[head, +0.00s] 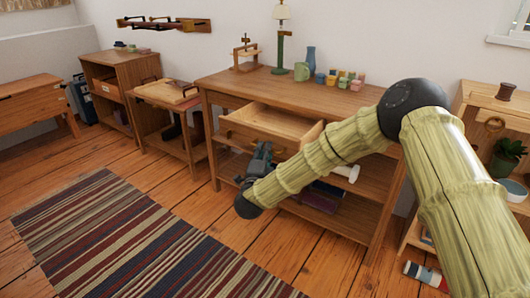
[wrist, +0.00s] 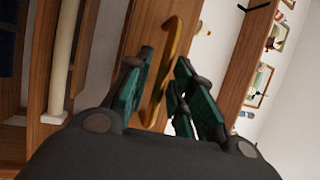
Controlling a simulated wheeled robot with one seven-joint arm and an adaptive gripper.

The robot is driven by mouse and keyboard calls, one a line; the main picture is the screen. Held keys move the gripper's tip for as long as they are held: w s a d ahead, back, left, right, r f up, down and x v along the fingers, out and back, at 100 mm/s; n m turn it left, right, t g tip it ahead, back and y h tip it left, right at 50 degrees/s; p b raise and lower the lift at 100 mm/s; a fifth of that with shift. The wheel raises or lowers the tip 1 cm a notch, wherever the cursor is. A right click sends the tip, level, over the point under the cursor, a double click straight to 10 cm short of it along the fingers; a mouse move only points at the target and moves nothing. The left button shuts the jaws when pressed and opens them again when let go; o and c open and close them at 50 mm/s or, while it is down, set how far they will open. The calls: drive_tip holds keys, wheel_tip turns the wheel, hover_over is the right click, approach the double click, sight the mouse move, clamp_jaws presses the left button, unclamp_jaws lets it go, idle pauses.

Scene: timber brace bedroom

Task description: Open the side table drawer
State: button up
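The wooden side table (head: 232,82) stands against the wall. Its drawer (head: 284,121) is pulled well out, and its empty-looking inside shows in the head view. My gripper (head: 262,153) is low at the drawer's front. In the wrist view, a curved brass handle (wrist: 167,70) lies between my gripper's dark green fingers (wrist: 165,88). The fingers stand apart around it, with a visible gap at the tips; contact with the handle cannot be made out. My gripper and arm hide part of the drawer front in the head view.
A smaller table (head: 160,93) is to the left. A plant shelf (head: 490,115) is at right. A striped rug (head: 120,240) covers the open floor in front.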

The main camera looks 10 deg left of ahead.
idle(0.3)
drive_tip(key=s+f, duration=0.2)
drive_tip(key=s, duration=0.9)
drive_tip(key=shift+s+a, duration=0.25)
drive_tip(key=shift+s, duration=0.15)
